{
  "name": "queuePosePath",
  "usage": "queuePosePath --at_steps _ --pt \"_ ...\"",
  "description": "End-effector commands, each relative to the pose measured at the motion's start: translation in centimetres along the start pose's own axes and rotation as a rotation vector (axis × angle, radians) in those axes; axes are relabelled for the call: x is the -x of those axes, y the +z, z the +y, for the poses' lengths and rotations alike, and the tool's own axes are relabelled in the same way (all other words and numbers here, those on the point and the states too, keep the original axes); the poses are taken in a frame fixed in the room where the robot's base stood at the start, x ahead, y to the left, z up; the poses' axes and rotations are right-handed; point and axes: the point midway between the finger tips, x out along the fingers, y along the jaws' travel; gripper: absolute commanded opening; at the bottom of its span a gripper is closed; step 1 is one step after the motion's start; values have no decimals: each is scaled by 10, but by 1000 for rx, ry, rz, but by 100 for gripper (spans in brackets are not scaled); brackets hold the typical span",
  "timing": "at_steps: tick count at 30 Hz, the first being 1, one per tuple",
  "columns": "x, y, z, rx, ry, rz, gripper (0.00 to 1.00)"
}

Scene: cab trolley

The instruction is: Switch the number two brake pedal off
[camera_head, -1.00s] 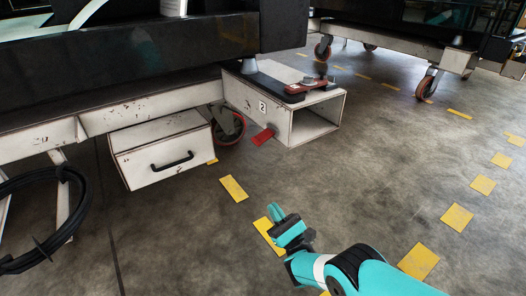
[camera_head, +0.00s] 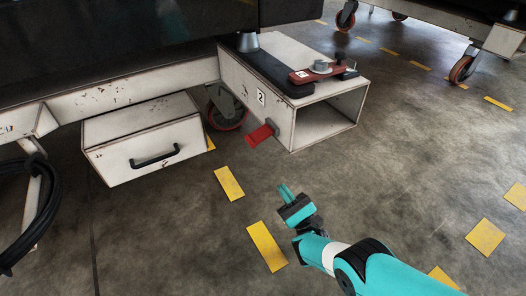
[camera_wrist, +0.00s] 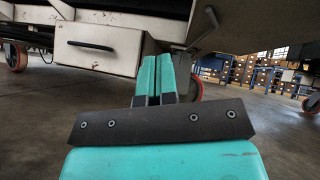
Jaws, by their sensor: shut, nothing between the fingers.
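The red brake pedal (camera_head: 260,135) sticks out from the side of the white box marked with a number 2 label (camera_head: 261,97), beside a caster wheel, in the head view. It slopes down toward the floor. My gripper (camera_head: 287,191) is shut and empty. It is apart from the pedal, lower and slightly to the right in the picture, over the floor. In the wrist view my gripper's teal fingers (camera_wrist: 155,78) point forward, close together. I cannot make out the pedal in the wrist view.
A white drawer box with a black handle (camera_head: 155,158) hangs left of the pedal. The open-ended white box (camera_head: 325,125) carries a red lever (camera_head: 318,73) on top. A black cable coil (camera_head: 35,205) hangs at left. Floor with yellow marks (camera_head: 267,246) is clear in front.

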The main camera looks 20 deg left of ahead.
Motion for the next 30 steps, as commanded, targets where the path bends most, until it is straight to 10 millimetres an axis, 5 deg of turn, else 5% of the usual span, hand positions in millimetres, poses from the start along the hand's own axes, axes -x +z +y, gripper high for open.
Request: queuePosePath --at_steps 5,20,30 --pt "-10 0 0 1 0 -1 0" --pt "-94 -3 -2 4 -3 -2 0" --pt "-124 25 -4 1 -3 2 0"
